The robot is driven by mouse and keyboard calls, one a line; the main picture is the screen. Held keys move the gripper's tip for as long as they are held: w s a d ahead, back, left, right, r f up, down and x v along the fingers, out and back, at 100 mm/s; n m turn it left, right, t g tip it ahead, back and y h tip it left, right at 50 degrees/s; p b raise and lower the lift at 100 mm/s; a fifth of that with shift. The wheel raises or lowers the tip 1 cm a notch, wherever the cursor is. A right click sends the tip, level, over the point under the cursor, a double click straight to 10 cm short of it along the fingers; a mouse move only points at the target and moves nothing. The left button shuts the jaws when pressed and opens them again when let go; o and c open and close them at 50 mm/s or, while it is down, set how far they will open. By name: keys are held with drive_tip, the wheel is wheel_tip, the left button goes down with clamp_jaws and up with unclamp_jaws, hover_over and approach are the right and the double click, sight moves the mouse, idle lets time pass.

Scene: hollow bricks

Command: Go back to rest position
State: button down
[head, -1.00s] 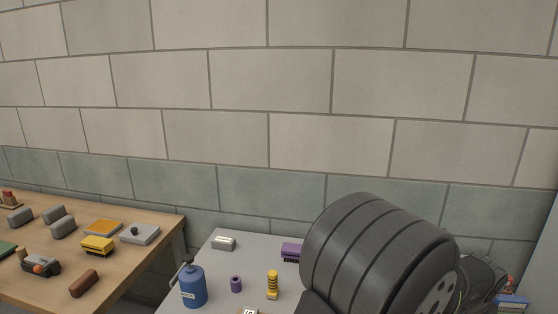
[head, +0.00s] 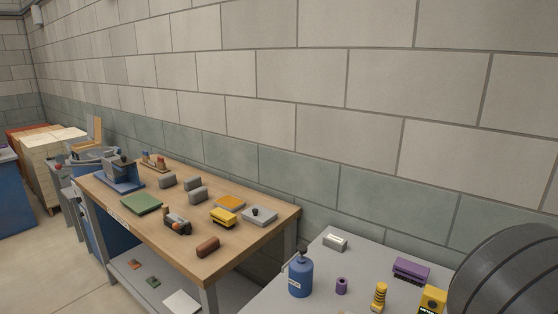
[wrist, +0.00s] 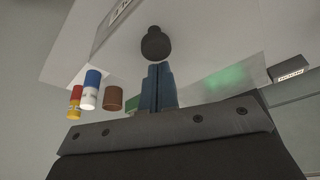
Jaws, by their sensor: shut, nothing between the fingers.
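My gripper (wrist: 158,84) shows in the wrist view as two blue fingers pressed together, with nothing between them. A dark round knob-like thing (wrist: 155,44) lies just beyond the fingertips; I cannot tell whether they touch. My gripper's fingers do not show in the head view.
A grey table (head: 262,304) in the head view bears a blue bottle (head: 300,277), a purple ring (head: 341,286), a purple block (head: 411,269) and yellow things. A wooden workbench (head: 185,235) with several parts stands left. In the wrist view, a brown cylinder (wrist: 113,98) shows left of the fingers.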

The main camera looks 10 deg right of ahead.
drive_tip(key=shift+w+d, duration=0.2)
drive_tip(key=shift+d, duration=0.25)
drive_tip(key=shift+w+d+r, duration=0.2)
drive_tip(key=shift+d, duration=0.45)
drive_tip(key=shift+w+d+r, duration=0.15)
drive_tip(key=shift+d+r, duration=0.05)
drive_tip(key=shift+d, duration=0.4)
drive_tip(key=v, duration=1)
drive_tip(key=x, duration=1)
drive_tip(key=shift+f, duration=0.25)
drive_tip(key=a, duration=0.2)
drive_tip(key=s+a, duration=0.1)
drive_tip(key=a, duration=0.1)
drive_tip(key=shift+s+f, duration=0.15)
drive_tip(key=shift+f, duration=0.05)
drive_tip(key=w+d, duration=1.1)
drive_tip(key=d, duration=0.1)
drive_tip(key=w+d, duration=0.1)
drive_tip(key=d, duration=0.2)
drive_tip(key=shift+w+r, duration=0.25)
drive_tip(key=shift+r, duration=0.05)
drive_tip(key=v, duration=0.9)
drive_tip(key=shift+r, duration=0.25)
drive_tip(key=shift+s+a, duration=0.1)
drive_tip(key=shift+a, duration=0.05)
